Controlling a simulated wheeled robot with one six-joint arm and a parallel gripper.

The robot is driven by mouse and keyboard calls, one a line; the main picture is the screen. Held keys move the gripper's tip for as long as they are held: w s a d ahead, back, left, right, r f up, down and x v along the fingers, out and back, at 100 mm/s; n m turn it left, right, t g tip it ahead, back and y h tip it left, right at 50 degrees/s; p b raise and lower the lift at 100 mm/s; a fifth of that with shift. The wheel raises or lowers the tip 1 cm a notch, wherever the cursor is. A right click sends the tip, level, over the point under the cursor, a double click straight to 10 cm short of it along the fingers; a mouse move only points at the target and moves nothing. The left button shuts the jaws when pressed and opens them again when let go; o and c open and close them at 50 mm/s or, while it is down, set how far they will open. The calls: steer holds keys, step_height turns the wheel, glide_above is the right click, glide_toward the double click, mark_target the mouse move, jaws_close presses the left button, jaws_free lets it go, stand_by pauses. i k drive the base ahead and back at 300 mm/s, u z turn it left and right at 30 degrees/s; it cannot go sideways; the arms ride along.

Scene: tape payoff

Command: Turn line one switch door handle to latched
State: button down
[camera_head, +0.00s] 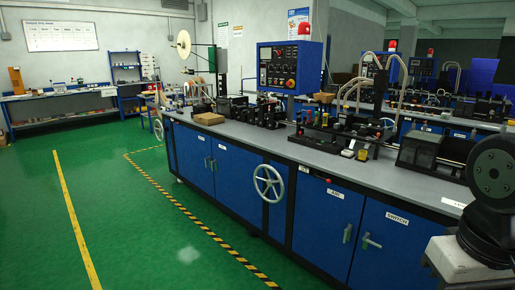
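The switch door (385,265) is a blue cabinet door at the lower right of the bench, with a white SWITCH label (397,218). Its metal lever handle (373,242) sits near the door's upper left edge. The lever points sideways to the right, sloping a little downward in the picture, not upright. The door looks closed. My gripper is not in view; only a dark, round part of my arm shows at the right edge, to the right of the door.
The AIR door (325,225) beside it has an upright greenish handle (347,233). A grey handwheel (268,182) sticks out from the bench front farther left. The grey bench top (345,162) carries machinery. The green floor in front is clear, with striped tape.

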mark_target(365, 237)
steer(key=u, duration=0.4)
steer(key=k, duration=0.45)
steer(key=u, duration=0.85)
steer(key=i, duration=0.25)
steer(key=z, duration=0.9)
steer(key=i, duration=1.2)
steer(key=z, duration=0.75)
